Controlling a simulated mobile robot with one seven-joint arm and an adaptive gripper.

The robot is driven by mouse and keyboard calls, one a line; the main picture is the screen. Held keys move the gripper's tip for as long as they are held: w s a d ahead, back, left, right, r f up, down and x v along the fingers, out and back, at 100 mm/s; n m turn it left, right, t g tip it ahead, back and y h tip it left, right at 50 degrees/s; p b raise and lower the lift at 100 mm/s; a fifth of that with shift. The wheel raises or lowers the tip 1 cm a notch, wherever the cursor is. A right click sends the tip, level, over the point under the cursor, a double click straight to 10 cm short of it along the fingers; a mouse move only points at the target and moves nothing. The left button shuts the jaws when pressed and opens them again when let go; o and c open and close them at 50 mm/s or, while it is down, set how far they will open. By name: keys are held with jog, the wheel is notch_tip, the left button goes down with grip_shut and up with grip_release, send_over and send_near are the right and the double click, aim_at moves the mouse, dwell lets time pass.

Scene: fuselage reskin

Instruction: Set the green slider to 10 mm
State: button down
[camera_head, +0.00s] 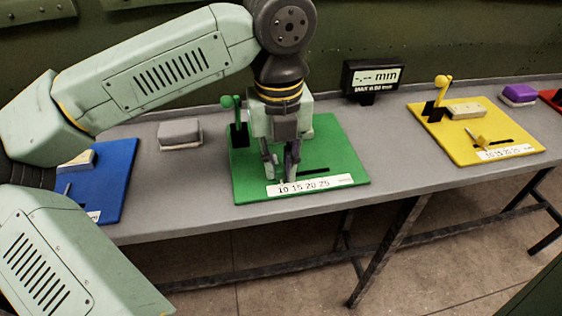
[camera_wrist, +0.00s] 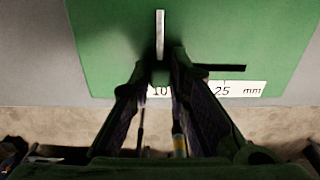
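The green board (camera_head: 340,150) lies on the bench and carries a dark slot (camera_head: 313,171) and a white scale (camera_head: 325,184) reading 10 15 20 25. My gripper (camera_head: 279,165) points down over the board at the slot's left part. The fingers hide the slider's foot and the middle of the scale (camera_wrist: 245,89). The slot's right part (camera_wrist: 222,68) shows empty.
A green-knobbed lever (camera_head: 231,103) stands at the board's back left. A display (camera_head: 373,80) behind shows dashes and mm. A grey block (camera_head: 180,133) and blue board (camera_head: 112,175) are left. A yellow board (camera_head: 450,135) and purple block (camera_head: 518,93) are right. The bench's front edge is close.

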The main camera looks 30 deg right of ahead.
aim_at(277, 167)
jog(key=c, duration=1.5)
grip_release()
jog(key=shift+w+a, duration=0.1)
jog(key=shift+a, duration=0.2)
jog(key=shift+d+r, duration=0.1)
notch_tip(277, 167, up, 12)
jog(key=shift+f, duration=0.1)
